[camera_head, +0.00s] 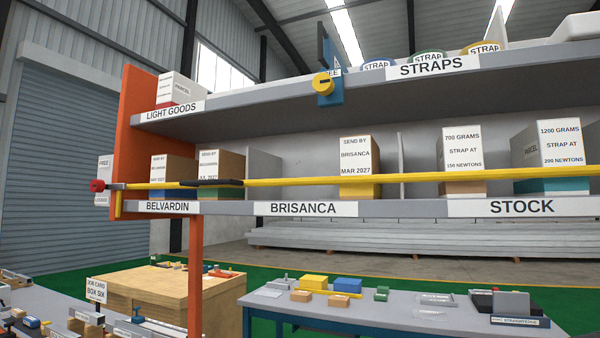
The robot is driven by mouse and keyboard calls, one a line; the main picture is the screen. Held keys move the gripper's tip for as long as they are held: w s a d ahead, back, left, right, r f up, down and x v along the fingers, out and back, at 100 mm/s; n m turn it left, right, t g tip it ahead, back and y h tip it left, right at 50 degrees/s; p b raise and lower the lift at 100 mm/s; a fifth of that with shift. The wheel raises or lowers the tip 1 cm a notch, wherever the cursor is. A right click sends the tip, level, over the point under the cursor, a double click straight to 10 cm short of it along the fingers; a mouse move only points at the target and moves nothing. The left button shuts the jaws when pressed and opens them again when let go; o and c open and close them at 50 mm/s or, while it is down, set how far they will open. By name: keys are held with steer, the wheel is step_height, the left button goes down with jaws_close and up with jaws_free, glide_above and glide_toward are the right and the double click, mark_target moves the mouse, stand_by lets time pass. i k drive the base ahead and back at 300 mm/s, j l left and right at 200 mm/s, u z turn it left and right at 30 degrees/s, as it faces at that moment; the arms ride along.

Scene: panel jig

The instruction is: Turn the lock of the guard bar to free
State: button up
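The yellow guard bar (400,180) runs level across the front of the lower shelf, in front of the boxes. A black sleeve or grip (212,183) sits on it left of the middle. At its left end, by the orange upright, is a red knob (97,185), which looks like the lock. A white plate (104,165) behind the knob reads "FREE" at the top and a smaller, hard-to-read word, apparently "LOCKED", lower down. I cannot tell which way the knob is turned. My gripper is not in view.
A blue bracket (338,90) with a yellow round knob (323,84) hangs on the upper shelf edge, its label partly hidden, ending in "EE". An orange upright (135,115) bounds the shelves at left. Boxes (360,165) stand behind the bar. A work table (390,310) is below.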

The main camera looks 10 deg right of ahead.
mark_target(96, 186)
steer(key=u, duration=0.3)
steer(key=i+j+u, duration=0.2)
steer(key=u, duration=0.2)
steer(key=i+j+u, duration=0.1)
steer(key=i+u, duration=0.3)
steer(key=k, duration=0.1)
